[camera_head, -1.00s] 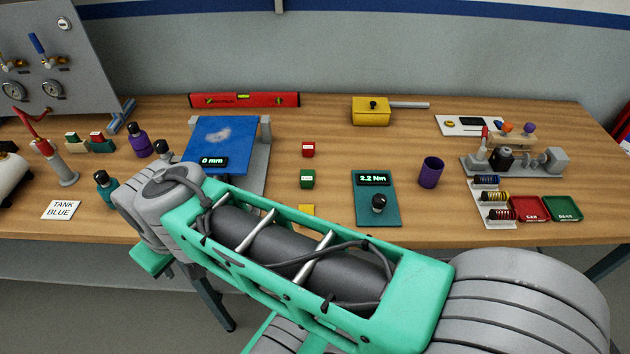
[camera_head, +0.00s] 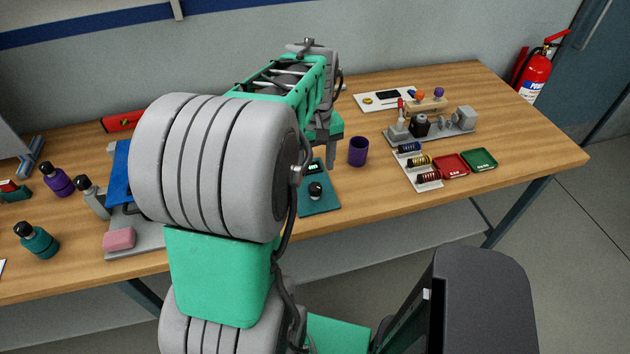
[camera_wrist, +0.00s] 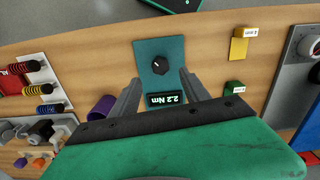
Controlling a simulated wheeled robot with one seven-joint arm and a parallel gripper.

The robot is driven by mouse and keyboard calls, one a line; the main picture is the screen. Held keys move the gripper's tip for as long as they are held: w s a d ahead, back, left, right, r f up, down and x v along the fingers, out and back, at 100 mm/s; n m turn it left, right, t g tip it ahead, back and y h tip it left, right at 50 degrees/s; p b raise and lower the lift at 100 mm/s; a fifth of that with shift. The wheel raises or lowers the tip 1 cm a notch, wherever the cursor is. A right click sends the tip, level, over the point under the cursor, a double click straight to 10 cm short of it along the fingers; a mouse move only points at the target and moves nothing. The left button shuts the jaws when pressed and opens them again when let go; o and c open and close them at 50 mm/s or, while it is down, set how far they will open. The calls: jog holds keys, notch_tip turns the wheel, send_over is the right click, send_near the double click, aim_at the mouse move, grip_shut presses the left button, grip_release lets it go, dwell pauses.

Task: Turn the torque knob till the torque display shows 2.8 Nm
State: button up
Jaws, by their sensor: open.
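The teal torque panel (camera_head: 328,207) lies on the table, partly behind my arm in the head view. Its black torque knob (camera_head: 315,190) is in plain sight, with the torque display (camera_head: 314,167) behind it. In the wrist view, the knob (camera_wrist: 160,65) has a light pointer mark, and the display (camera_wrist: 165,99) appears upside down and reads 2.2 Nm. My gripper (camera_wrist: 160,76) is open and empty, its fingers on either side of the panel as seen from above. In the head view, a gripper finger (camera_head: 331,155) points down near the display. I see no contact with the knob.
A purple cup (camera_head: 358,152) stands right of the panel. Farther right are a spool rack (camera_head: 419,170), a red tray (camera_head: 452,166) and a green tray (camera_head: 480,159). In the wrist view, yellow (camera_wrist: 239,46) and green (camera_wrist: 234,88) blocks lie to the panel's right.

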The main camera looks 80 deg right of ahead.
aim_at(315, 185)
notch_tip(315, 185, down, 7)
jog(key=shift+w+f+p, duration=0.1)
jog(key=shift+f+p, duration=0.05)
jog(key=shift+p, duration=0.3)
jog(key=shift+c, duration=0.5)
grip_shut()
jog(key=shift+d, duration=0.1)
